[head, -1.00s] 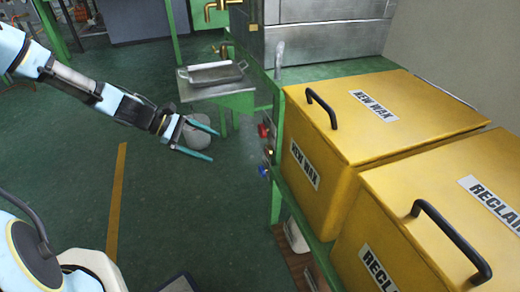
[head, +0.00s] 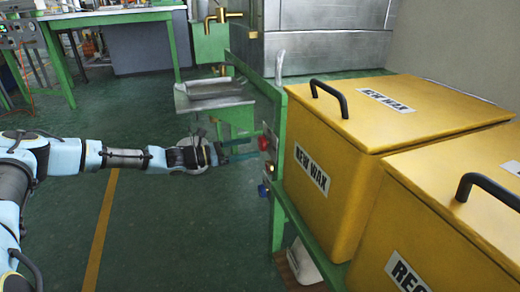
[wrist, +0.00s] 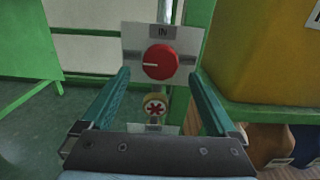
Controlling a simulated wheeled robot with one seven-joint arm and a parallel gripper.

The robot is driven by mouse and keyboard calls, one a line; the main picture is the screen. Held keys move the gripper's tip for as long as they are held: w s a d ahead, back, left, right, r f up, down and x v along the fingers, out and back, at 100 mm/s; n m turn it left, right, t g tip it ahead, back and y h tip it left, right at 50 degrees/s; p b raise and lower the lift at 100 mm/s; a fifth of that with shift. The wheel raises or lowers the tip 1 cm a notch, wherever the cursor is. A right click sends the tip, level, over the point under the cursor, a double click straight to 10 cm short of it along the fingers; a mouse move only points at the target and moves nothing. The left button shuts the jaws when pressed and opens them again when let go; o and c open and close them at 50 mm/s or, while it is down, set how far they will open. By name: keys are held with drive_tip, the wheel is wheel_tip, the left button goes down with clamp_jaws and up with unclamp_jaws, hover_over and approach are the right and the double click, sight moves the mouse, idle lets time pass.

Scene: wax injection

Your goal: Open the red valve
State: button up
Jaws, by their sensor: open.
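The red valve (wrist: 160,62) is a round red knob with a white mark pointing left, on a light plate labelled "IN". In the wrist view it lies ahead, between and beyond my gripper's fingertips. It also shows in the head view (head: 264,143) on the side of the green frame. My gripper (head: 240,148) is open and empty, its teal fingers pointing right towards the valve. It also shows in the wrist view (wrist: 160,82). Whether the fingertips touch the knob cannot be told from the head view.
A smaller round fitting with a red star-shaped centre (wrist: 155,108) sits below the valve. A blue knob (head: 262,190) is lower on the green frame (head: 279,215). Yellow "NEW WAX" (head: 325,215) and "RECLAIM" bins stand right. A metal tray (head: 215,95) is behind. Open floor lies left.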

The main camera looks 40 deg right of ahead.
sight(260, 146)
drive_tip(key=shift+b+x, duration=0.4)
drive_tip(key=shift+x, duration=1.95)
drive_tip(key=c, duration=1.4)
